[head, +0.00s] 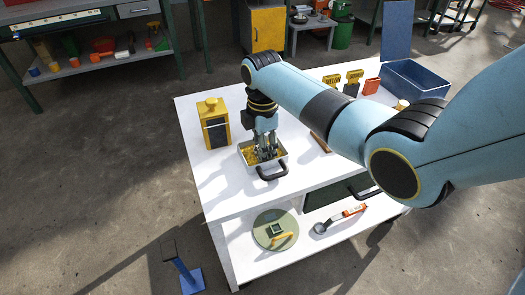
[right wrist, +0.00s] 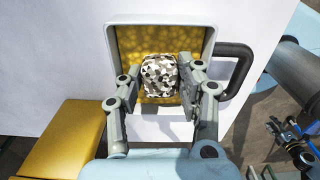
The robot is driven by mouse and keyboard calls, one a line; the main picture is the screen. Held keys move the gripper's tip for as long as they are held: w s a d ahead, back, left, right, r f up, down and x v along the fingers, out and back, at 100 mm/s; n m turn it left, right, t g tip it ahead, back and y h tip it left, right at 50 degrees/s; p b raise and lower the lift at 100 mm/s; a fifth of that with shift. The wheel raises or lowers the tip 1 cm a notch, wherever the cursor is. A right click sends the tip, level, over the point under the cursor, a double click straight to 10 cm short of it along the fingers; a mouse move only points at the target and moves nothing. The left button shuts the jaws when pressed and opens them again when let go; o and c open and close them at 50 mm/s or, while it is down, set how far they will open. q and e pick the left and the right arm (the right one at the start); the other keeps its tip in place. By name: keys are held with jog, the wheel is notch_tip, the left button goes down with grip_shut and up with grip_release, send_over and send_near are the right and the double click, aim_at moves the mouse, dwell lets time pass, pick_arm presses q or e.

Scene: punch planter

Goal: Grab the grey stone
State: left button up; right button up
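The grey stone (right wrist: 160,74) is a speckled block of white, grey and black patches. In the right wrist view it is inside a white tray (right wrist: 110,52) with a yellow pebbly bottom and a dark handle. My right gripper (right wrist: 161,78) has its two fingers on either side of the stone, very close to it. I cannot tell whether they touch it. In the head view my right gripper (head: 266,153) points straight down into the tray (head: 247,163), hiding the stone. My left gripper is not in view.
A yellow box (head: 214,124) with a dark front stands left of the tray. Small signs (head: 354,83), an orange pot (head: 371,86) and a blue bin (head: 415,78) are at the back right. The lower shelf holds a round green plate (head: 262,241). The tabletop's front left is clear.

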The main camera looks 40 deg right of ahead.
grip_shut()
jog(key=shift+r, duration=0.1)
